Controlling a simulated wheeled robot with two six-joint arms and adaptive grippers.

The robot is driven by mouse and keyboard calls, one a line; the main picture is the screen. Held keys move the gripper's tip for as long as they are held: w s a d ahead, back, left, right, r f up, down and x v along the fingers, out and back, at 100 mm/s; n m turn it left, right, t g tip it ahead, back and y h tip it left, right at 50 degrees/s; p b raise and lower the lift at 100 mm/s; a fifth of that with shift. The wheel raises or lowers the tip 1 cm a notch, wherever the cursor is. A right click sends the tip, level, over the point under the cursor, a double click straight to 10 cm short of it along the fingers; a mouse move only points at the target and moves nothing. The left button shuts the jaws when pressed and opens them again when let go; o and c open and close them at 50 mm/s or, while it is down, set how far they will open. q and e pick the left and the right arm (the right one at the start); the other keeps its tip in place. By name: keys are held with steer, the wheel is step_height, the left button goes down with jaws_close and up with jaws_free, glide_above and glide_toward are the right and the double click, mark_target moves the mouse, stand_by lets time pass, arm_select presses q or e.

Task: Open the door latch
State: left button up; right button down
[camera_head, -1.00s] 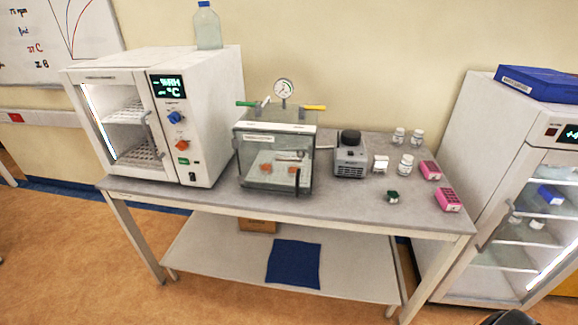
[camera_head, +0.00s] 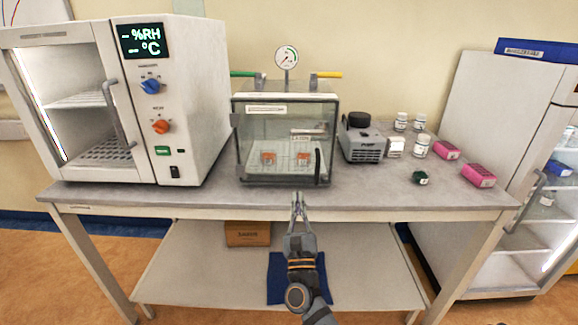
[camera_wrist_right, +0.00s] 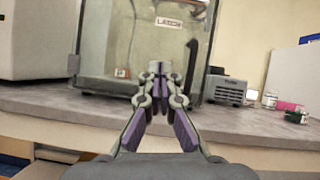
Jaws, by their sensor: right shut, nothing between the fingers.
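A clear-walled desiccator box (camera_head: 285,140) with a gauge on top stands in the middle of the table. Its front door has a dark upright latch handle (camera_head: 318,166) at the right edge. The latch also shows in the right wrist view (camera_wrist_right: 190,66), beside a label reading LATCH (camera_wrist_right: 168,22). My right gripper (camera_head: 298,194) is shut and empty, low in front of the box near the table's front edge. In the right wrist view its fingertips (camera_wrist_right: 158,68) are together, left of the latch and apart from it. My left gripper is not in view.
A white humidity oven (camera_head: 120,100) stands left of the box. A grey pump (camera_head: 362,146), several white jars (camera_head: 419,146), a green-capped vial (camera_head: 420,178) and pink racks (camera_head: 478,175) stand to the right. The table's front edge (camera_head: 200,214) runs just under my gripper.

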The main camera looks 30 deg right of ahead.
steer(key=w+d+r+m+p, duration=0.1)
steer(key=w+r+p, duration=0.1)
steer(key=r, duration=0.1)
steer(key=w+d+r+h+p, duration=0.1)
steer(key=w+d+r+p, duration=0.1)
steer(key=r, duration=0.2)
steer(key=w+d+r+m+p, duration=0.1)
steer(key=w+d+r+p, duration=0.1)
steer(key=r+p, duration=0.1)
steer(key=shift+w+d+r+m+h, duration=0.2)
steer(key=shift+w+r+m+h, duration=0.15)
steer(key=shift+r, duration=0.35)
steer(key=shift+w+a+r+m+g+h+b, duration=0.1)
steer(key=shift+m+g+h+b, duration=0.25)
steer(key=shift+m+g+b, duration=0.15)
